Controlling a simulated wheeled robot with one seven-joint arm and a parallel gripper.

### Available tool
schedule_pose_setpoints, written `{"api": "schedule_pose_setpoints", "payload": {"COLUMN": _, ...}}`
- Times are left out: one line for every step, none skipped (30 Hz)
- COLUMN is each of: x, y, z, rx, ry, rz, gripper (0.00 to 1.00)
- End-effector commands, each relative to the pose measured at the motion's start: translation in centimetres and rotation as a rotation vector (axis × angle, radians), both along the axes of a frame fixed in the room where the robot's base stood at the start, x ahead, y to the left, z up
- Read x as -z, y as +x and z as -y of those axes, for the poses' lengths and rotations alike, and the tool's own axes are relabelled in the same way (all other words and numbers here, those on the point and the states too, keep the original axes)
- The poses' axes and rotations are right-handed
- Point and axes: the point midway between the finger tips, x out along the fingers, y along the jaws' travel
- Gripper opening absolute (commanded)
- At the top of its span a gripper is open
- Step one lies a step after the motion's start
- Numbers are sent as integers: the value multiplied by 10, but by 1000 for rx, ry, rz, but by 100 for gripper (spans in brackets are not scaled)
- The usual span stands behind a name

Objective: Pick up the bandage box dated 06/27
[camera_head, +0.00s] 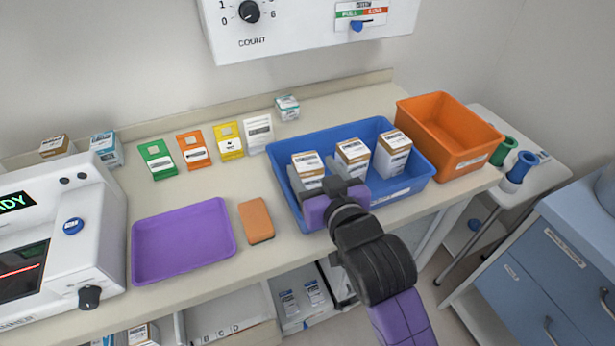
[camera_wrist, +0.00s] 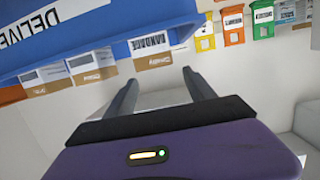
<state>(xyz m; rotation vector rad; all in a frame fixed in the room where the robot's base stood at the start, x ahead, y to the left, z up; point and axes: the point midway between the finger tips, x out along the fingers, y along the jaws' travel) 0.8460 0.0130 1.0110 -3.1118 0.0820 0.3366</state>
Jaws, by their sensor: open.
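Three white bandage boxes with brown tops stand in a row in the blue tray (camera_head: 400,197): a left box (camera_head: 308,172), a middle box (camera_head: 352,158) and a right box (camera_head: 391,153). Their dates are too small to read. My gripper (camera_head: 314,174) is open at the left box, with its fingers to either side of it in the head view. In the wrist view, a box marked BANDAGE (camera_wrist: 150,46) lies just beyond and roughly between the open fingertips (camera_wrist: 158,77). Two more boxes (camera_wrist: 92,66) show to its left. I cannot tell whether the fingers touch the box.
An orange bin (camera_head: 450,130) stands right of the tray. A purple tray (camera_head: 183,240) and an orange-brown block (camera_head: 257,221) lie left of it. Coloured cards (camera_head: 193,149) and a small box (camera_head: 287,107) are at the back. A white machine (camera_head: 60,240) stands far left.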

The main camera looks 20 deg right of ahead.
Motion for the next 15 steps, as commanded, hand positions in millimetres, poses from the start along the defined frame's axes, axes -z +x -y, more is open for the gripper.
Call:
{"api": "schedule_pose_setpoints", "payload": {"x": 1, "y": 7, "z": 2, "rx": 10, "ry": 0, "rz": -31, "gripper": 64}}
{"api": "schedule_pose_setpoints", "payload": {"x": 4, "y": 10, "z": 3, "rx": 14, "ry": 0, "rz": -52, "gripper": 64}}
{"api": "schedule_pose_setpoints", "payload": {"x": 7, "y": 11, "z": 4, "rx": 22, "ry": 0, "rz": -79, "gripper": 64}}
{"api": "schedule_pose_setpoints", "payload": {"x": 11, "y": 12, "z": 5, "rx": 27, "ry": 1, "rz": -98, "gripper": 64}}
{"api": "schedule_pose_setpoints", "payload": {"x": 14, "y": 12, "z": 5, "rx": 31, "ry": 2, "rz": -116, "gripper": 64}}
{"api": "schedule_pose_setpoints", "payload": {"x": 18, "y": 12, "z": 6, "rx": 37, "ry": 4, "rz": -136, "gripper": 64}}
{"api": "schedule_pose_setpoints", "payload": {"x": 20, "y": 12, "z": 7, "rx": 40, "ry": 6, "rz": -149, "gripper": 64}}
{"api": "schedule_pose_setpoints", "payload": {"x": 22, "y": 11, "z": 7, "rx": 43, "ry": 7, "rz": -159, "gripper": 64}}
{"api": "schedule_pose_setpoints", "payload": {"x": 25, "y": 11, "z": 7, "rx": 45, "ry": 8, "rz": -170, "gripper": 64}}
{"api": "schedule_pose_setpoints", "payload": {"x": 26, "y": 12, "z": 8, "rx": 46, "ry": 8, "rz": -174, "gripper": 64}}
{"api": "schedule_pose_setpoints", "payload": {"x": 27, "y": 13, "z": 8, "rx": 47, "ry": 8, "rz": -177, "gripper": 64}}
{"api": "schedule_pose_setpoints", "payload": {"x": 29, "y": 16, "z": 8, "rx": 48, "ry": 9, "rz": -179, "gripper": 64}}
{"api": "schedule_pose_setpoints", "payload": {"x": 30, "y": 18, "z": 9, "rx": 48, "ry": 8, "rz": -179, "gripper": 64}}
{"api": "schedule_pose_setpoints", "payload": {"x": 31, "y": 21, "z": 9, "rx": 48, "ry": 8, "rz": -180, "gripper": 64}}
{"api": "schedule_pose_setpoints", "payload": {"x": 33, "y": 25, "z": 9, "rx": 48, "ry": 8, "rz": -179, "gripper": 64}}
